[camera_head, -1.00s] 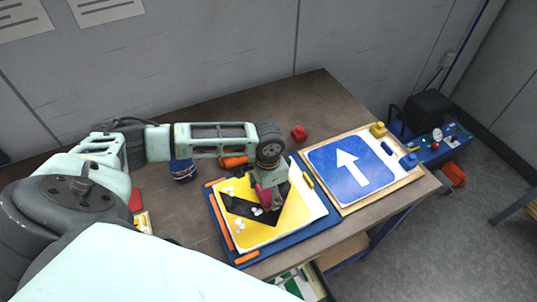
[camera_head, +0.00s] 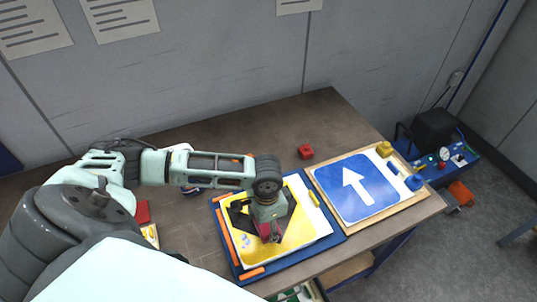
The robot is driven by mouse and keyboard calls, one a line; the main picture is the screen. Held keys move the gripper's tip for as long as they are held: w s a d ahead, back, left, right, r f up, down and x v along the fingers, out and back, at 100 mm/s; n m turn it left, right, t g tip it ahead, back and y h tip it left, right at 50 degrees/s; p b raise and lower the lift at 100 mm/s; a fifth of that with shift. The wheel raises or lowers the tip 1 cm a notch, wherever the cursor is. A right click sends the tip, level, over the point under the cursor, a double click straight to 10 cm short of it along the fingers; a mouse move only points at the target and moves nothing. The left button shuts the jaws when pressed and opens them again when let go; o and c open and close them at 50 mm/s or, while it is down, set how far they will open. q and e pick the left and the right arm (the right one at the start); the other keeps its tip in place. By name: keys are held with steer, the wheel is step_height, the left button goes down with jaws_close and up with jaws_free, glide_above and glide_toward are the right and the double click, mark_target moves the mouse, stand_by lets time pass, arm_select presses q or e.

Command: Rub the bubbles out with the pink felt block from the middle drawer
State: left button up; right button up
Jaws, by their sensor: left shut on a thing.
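The yellow sign (camera_head: 300,236) with a black marking lies on a blue board (camera_head: 228,259) with orange edge strips. My left gripper (camera_head: 267,222) is over the lower middle of the sign, pointing down. It is shut on the pink felt block (camera_head: 271,234), mostly hidden by the fingers; the block seems to be at the sign's surface. A few small pale bluish bubbles (camera_head: 246,240) show on the sign left of the gripper. Others may be hidden under the gripper and arm. My right gripper is out of view.
A blue sign with a white arrow (camera_head: 352,187) lies on a wooden board to the right, with yellow and blue blocks at its edge. A red block (camera_head: 305,151) sits behind. An open drawer (camera_head: 300,295) shows partly below the table's front edge.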

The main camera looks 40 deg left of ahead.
mark_target(246, 243)
arm_select(q)
steer(key=shift+s+d, duration=0.25)
steer(key=shift+s, duration=0.8)
steer(key=shift+w+a, duration=0.45)
steer(key=shift+a, duration=0.35)
steer(key=shift+w+a, duration=0.45)
steer(key=shift+a, duration=0.3)
steer(key=shift+w+a, duration=0.15)
steer(key=shift+a, duration=2.1)
steer(key=shift+w+a, duration=0.2)
steer(key=shift+a, duration=2.1)
steer(key=shift+w+a, duration=0.15)
steer(key=shift+a, duration=2.1)
steer(key=shift+s+d, duration=1.35)
steer(key=shift+d, duration=0.95)
steer(key=shift+s+d, duration=1.35)
steer(key=shift+d, duration=1)
steer(key=shift+s+d, duration=1.35)
steer(key=shift+d, duration=0.95)
steer(key=shift+w+r, duration=0.15)
steer(key=shift+r, duration=2.4)
